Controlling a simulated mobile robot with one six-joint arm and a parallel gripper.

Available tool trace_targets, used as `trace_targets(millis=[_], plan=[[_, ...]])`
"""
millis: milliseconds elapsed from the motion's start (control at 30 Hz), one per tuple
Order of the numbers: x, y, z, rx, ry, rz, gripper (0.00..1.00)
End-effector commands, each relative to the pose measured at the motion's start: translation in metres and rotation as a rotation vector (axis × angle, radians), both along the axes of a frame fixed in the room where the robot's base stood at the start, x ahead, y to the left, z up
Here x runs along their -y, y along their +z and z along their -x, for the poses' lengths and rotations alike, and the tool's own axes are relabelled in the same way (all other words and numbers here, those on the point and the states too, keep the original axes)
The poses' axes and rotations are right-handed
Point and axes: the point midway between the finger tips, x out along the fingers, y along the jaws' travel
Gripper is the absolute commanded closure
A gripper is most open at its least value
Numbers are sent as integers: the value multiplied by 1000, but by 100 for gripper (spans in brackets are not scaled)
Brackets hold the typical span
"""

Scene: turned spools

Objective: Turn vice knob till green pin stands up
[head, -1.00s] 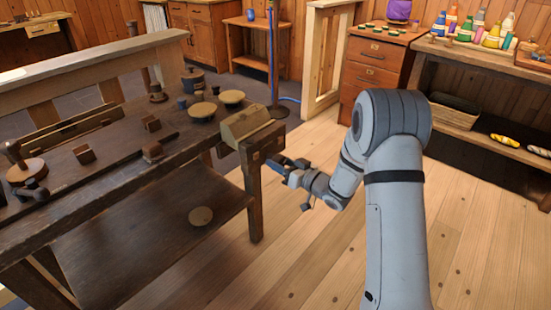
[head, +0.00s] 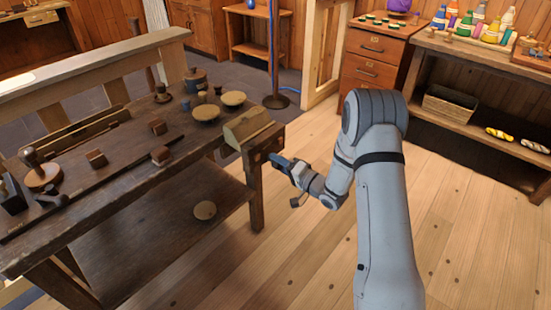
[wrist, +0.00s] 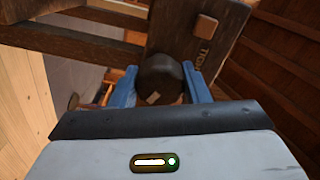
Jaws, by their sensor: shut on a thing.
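The vice (head: 249,125) is a wooden block on the right end of the dark workbench. In the wrist view its dark wooden face (wrist: 183,35) carries partly readable lettering. A dark round knob (wrist: 158,75) with a small pale mark on its near end sits between the two blue fingers of my gripper (wrist: 163,86). My gripper is shut on the knob. In the head view my gripper (head: 275,160) reaches the vice's right side, and the knob is hidden there. I cannot make out a green pin in either view.
The bench top (head: 115,175) holds round-topped pieces, small blocks and a handled tool (head: 41,174). A lower shelf (head: 160,235) holds one round disc. The plank floor (head: 310,255) right of the bench is clear. A drawer cabinet (head: 375,60) stands behind.

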Motion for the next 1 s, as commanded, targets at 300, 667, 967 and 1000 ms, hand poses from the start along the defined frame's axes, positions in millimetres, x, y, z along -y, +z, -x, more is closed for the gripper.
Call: trace_targets(millis=[300, 667, 967, 1000], plan=[[4, 1, 0, -245, -12, -183, 81], [4, 0, 0, -504, -12, -388, 81], [5, 0, 0, -661, -12, -510, 81], [5, 0, 0, -677, -13, -523, 81]])
